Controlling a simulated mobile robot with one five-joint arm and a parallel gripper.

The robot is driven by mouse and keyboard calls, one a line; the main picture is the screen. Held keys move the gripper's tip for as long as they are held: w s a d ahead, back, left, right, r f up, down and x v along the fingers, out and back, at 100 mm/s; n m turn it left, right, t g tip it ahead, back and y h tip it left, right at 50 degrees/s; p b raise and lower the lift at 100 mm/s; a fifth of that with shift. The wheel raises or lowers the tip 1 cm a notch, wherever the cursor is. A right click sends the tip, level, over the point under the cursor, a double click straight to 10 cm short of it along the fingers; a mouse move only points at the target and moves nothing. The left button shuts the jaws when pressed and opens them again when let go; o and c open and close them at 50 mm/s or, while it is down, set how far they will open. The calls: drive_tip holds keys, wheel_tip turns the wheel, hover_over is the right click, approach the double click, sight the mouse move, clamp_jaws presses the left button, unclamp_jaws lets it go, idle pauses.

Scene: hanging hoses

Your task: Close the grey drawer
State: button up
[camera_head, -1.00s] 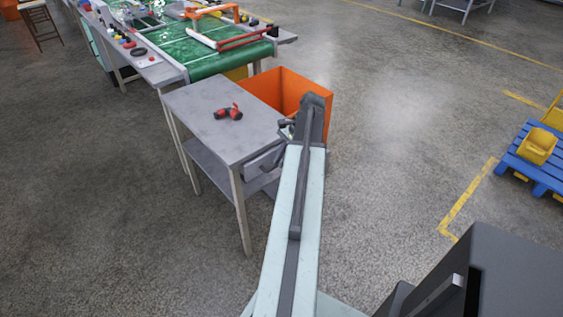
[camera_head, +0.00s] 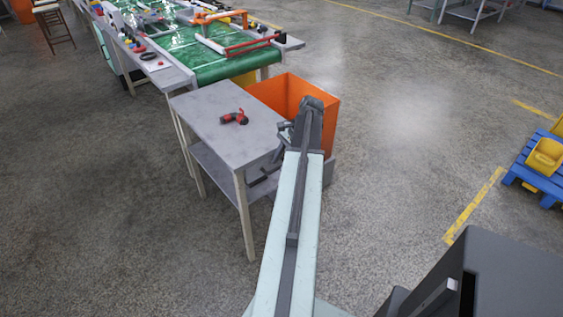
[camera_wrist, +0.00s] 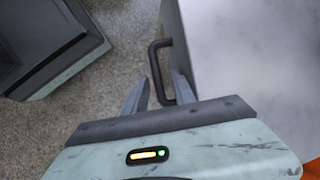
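The grey table (camera_head: 215,100) stands left of my arm in the head view. In the wrist view, the grey drawer's front (camera_wrist: 171,28) is a narrow strip along the pale tabletop's edge, with no visible gap between them. Its dark handle (camera_wrist: 155,72) sticks out from that front. My gripper (camera_wrist: 162,88) is open, its two fingers apart with the handle's lower end between them. I cannot tell whether they touch it. In the head view, my gripper (camera_head: 284,130) is at the table's right edge, partly hidden by my arm, and the drawer cannot be made out clearly.
A red tool (camera_head: 233,118) lies on the tabletop. An orange bin (camera_head: 290,95) stands just behind the table, near my arm's end. A green conveyor (camera_head: 222,66) is beyond. Open floor lies to the right, up to a blue pallet (camera_head: 535,178).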

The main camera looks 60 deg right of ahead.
drive_tip(key=shift+r, duration=0.1)
drive_tip(key=p+v, duration=0.7)
drive_tip(key=shift+r, duration=0.3)
drive_tip(key=shift+s+d, duration=0.15)
